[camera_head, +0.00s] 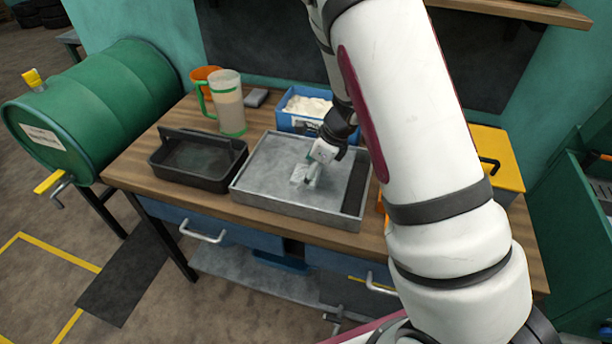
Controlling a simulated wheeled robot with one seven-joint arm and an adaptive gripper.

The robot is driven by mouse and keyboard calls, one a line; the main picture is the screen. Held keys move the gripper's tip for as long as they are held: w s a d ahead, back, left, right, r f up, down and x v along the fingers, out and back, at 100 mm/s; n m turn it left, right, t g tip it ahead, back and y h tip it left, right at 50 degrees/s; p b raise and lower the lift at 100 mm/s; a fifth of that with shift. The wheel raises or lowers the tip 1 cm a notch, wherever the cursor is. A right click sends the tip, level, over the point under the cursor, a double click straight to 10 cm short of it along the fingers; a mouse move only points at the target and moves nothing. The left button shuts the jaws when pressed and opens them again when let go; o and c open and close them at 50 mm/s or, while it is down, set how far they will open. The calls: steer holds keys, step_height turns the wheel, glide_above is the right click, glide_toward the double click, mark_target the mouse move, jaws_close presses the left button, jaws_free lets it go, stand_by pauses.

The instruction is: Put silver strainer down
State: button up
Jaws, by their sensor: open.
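A small pale silver piece, which looks like the silver strainer (303,175), is in the shallow grey metal tray (262,197) on the workbench. It seems to rest on the tray floor near its middle, though contact is hard to tell at this size. My gripper (319,158) reaches down from above, right at the strainer's upper right side. Its jaws are open. The fingertips are small and partly blend with the strainer, so any gap between them is unclear.
A black tote (198,178) stands left of the tray. Behind are a clear jug (229,108), an orange container (206,74) and a blue bin (289,122) with white contents. A yellow case (499,160) is at right. A green drum (100,105) lies beyond the bench's left end.

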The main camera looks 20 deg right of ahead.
steer(key=c, duration=1.6)
steer(key=shift+r, duration=0.1)
